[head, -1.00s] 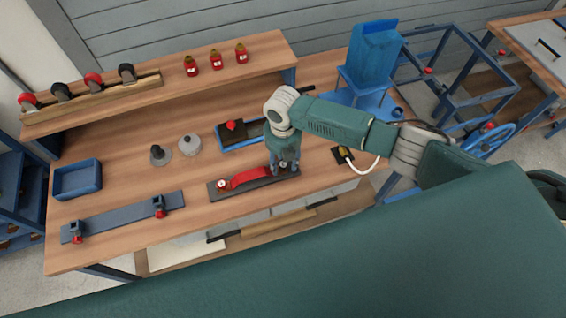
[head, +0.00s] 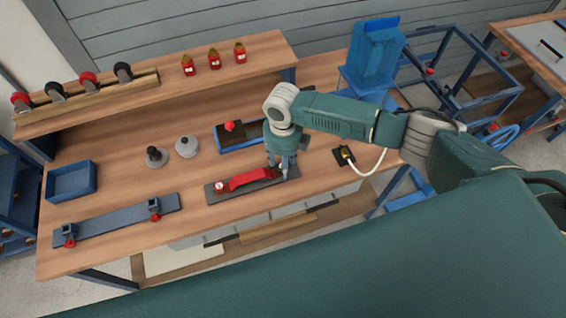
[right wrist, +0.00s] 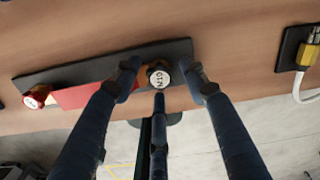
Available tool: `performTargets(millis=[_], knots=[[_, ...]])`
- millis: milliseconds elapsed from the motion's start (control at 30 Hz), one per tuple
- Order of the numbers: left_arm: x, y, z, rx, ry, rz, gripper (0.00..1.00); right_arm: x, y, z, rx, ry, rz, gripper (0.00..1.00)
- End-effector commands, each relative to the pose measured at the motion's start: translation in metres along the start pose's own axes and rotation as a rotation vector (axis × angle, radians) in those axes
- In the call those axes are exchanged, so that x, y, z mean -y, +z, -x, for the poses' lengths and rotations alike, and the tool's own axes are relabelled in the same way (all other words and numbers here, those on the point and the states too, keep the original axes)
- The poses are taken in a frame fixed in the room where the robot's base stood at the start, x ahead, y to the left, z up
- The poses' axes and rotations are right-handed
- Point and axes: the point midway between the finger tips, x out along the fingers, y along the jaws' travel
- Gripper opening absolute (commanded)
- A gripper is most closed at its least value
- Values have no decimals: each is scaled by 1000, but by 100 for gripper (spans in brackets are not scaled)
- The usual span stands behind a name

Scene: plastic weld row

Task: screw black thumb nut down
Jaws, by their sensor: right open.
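A black thumb nut (right wrist: 158,75) with a white lettered top sits at one end of a dark base plate (right wrist: 68,76). A red part (right wrist: 85,95) lies along that plate, with a red nut (right wrist: 37,97) at its other end. In the head view, the red part (head: 248,179) and plate (head: 216,196) lie near the bench's front edge. My right gripper (head: 284,174) points down over the plate's right end, hiding most of the black nut there. In the right wrist view my right gripper's (right wrist: 160,82) three fingers stand open around the nut; contact cannot be told. My left gripper is not in view.
A black block with a yellow fitting and white cable (head: 345,155) lies right of the plate. A blue-edged tray with a red knob (head: 226,135) stands behind it. Two grey round pieces, a blue bin (head: 72,181) and a long clamp rail (head: 115,219) are further left.

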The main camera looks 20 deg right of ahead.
Motion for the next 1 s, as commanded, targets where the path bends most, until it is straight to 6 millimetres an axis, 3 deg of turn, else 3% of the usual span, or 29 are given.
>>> performTargets(millis=[67, 267, 467, 567, 1000], knots=[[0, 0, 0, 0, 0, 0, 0, 0, 0, 0, 0, 0, 0, 41], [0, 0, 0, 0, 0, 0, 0, 0, 0, 0, 0, 0, -1, 1], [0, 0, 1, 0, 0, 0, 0, 0, 0, 0, 0, 1, -14, 0], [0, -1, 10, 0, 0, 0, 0, -1, -1, 3, -2, 2, -107, 0], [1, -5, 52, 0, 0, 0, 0, -2, -1, 3, -6, 1, -867, 0]])
